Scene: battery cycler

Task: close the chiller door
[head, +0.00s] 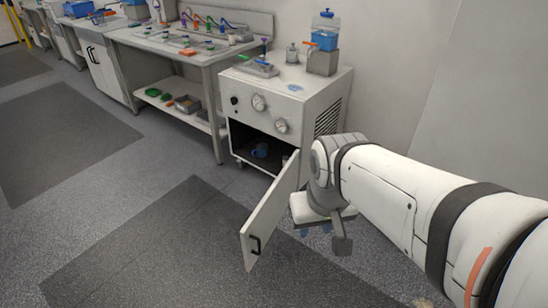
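The chiller (312,117) is a white cabinet with dials on its front and a dark opening below them. Its white door (268,216) stands wide open, swung out toward me from the right side of the opening. A black handle (256,244) is near the door's free end. My gripper (316,230) hangs to the right of the door, near its middle. It points downward, and I see no clear contact with the door. Its fingers are small and partly hidden, so I cannot tell if they are open or shut.
A blue-capped container (325,42) and other small items stand on top. A long workbench (185,45) with a lower shelf is to the left. Floor left of the door is clear; a wall is at right.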

